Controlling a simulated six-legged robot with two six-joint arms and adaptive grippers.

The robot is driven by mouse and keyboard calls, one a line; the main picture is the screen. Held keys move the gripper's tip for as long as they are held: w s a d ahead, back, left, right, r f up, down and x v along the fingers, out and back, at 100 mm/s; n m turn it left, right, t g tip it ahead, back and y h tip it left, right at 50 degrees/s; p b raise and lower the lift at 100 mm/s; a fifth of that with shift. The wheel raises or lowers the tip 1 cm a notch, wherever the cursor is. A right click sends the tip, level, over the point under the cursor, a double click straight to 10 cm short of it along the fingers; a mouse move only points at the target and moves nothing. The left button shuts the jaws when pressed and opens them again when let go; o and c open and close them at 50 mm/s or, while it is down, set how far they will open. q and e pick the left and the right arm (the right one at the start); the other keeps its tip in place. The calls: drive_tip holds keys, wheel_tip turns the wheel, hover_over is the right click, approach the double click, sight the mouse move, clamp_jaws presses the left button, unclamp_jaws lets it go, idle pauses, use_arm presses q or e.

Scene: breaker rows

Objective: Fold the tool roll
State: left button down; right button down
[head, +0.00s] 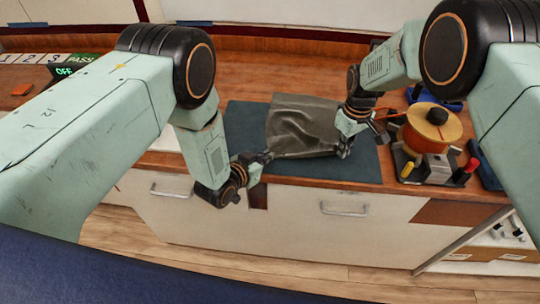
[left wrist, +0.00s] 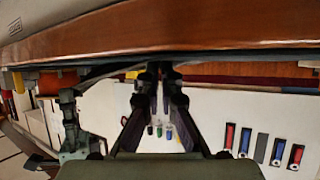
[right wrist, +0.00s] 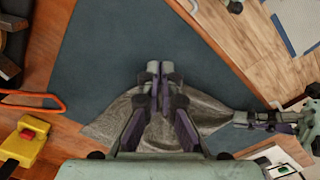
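The tool roll (head: 300,122) is a dark grey, wrinkled cloth lying on a blue-grey mat (head: 245,118) on the wooden bench. My left gripper (head: 266,157) is at its near left corner, with fingers together on the cloth. In the left wrist view, the cloth (left wrist: 108,69) runs as a thin strip to the left fingertips (left wrist: 162,70). My right gripper (head: 345,148) is at the near right corner. In the right wrist view, its fingers (right wrist: 160,72) are closed together with the cloth (right wrist: 112,122) bunched at them. The cloth between the fingers is partly hidden.
A large orange spool (head: 432,128) on a stand with coloured handles is close to the right of the mat. A PASS/OFF sign (head: 75,65) and an orange block (head: 22,90) are at the left. White drawers (head: 300,215) are below the bench edge.

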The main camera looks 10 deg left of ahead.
use_arm(q)
drive_tip(key=shift+s+a+f, duration=0.1)
wheel_tip(320, 180, up, 5)
drive_tip(key=shift+f, duration=0.2)
drive_tip(key=shift+r, duration=0.3)
drive_tip(key=c, duration=2.1)
unclamp_jaws()
drive_tip(key=o, duration=0.5)
use_arm(e)
drive_tip(key=shift+w+a, duration=0.1)
use_arm(q)
drive_tip(key=shift+o, duration=0.5)
